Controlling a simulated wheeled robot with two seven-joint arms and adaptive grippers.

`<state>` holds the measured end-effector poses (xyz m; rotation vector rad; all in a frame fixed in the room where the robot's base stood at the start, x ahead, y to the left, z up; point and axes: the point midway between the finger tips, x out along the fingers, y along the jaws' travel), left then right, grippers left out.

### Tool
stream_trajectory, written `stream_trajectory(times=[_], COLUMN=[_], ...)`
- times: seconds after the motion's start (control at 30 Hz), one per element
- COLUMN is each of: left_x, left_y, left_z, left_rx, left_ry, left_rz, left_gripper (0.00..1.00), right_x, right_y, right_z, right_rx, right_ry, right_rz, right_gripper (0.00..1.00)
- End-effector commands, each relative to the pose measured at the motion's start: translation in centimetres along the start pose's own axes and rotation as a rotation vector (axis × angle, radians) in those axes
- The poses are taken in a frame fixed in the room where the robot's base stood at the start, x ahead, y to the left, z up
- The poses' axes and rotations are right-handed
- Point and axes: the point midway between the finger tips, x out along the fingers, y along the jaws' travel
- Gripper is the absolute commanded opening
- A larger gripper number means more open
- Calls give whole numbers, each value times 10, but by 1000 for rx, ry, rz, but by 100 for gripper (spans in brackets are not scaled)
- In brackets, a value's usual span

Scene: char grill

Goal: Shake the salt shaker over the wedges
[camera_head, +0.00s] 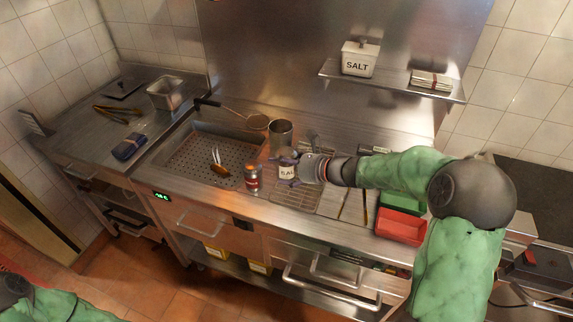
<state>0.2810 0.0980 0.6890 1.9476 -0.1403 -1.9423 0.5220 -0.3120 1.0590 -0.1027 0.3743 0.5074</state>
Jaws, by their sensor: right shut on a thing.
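My right gripper (288,160) is shut on the salt shaker (287,173), a pale container with dark letters reading "SAL". The shaker looks roughly upright, low over the counter just right of the sunken perforated basin (190,155). The gripper fingers hide its upper part. I cannot make out any wedges clearly. A small utensil with a brown handle (222,170) lies in the basin. My left gripper is out of view; only part of my left arm shows at the lower left.
A red-labelled shaker (252,179) stands left of the salt shaker, and a metal cup (281,137) stands behind it. Red (402,227) and green (402,203) trays lie to the right. A white box marked SALT (359,60) is on the wall shelf (395,82).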

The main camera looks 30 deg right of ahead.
Motion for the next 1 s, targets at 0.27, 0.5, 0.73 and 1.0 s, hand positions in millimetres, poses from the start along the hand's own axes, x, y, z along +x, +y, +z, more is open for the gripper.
stream_trajectory(times=[0.27, 0.5, 0.73, 1.0], left_x=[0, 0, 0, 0], left_y=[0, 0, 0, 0], left_z=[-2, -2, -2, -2], left_rx=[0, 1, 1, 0], left_ry=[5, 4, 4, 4], left_rz=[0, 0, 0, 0], left_gripper=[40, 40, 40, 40], right_x=[17, 34, 54, 67], right_y=[29, 58, 94, 113], right_z=[0, -1, -4, -5], right_rx=[19, 37, 61, 79], right_ry=[-2, -4, -1, -2], right_rz=[-44, -92, -149, -192], right_gripper=[38, 38, 38, 38])
